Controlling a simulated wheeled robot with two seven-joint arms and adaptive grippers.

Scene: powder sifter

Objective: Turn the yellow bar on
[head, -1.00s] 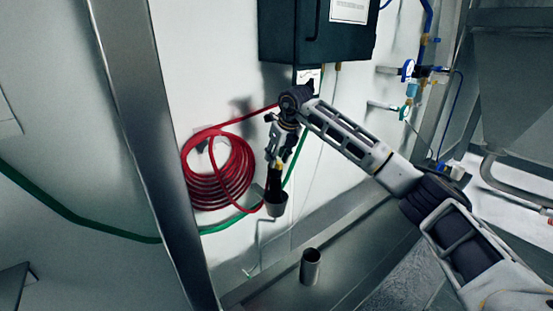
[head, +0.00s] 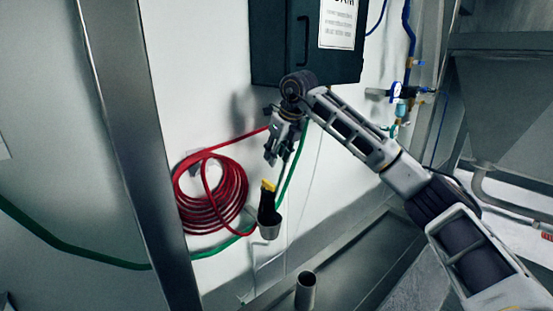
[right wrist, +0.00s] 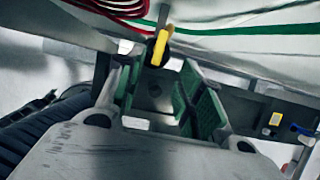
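The yellow bar (head: 268,185) sits at the top of a black piece with a metal cup-like end (head: 269,228), beside the red hose coil. In the right wrist view the yellow bar (right wrist: 158,47) stands tilted, beyond the gap between my finger pads. My right gripper (head: 277,153) is above the bar and apart from it. Its green pads (right wrist: 168,100) are spread with nothing held between them. My left gripper is in neither view.
A coiled red hose (head: 213,195) and a green hose (head: 75,250) lie along the white wall. A dark box (head: 295,45) is above my gripper. A metal post (head: 130,150) stands at left. An open metal tube (head: 305,291) stands below. Blue-handled valves (head: 397,92) are at right.

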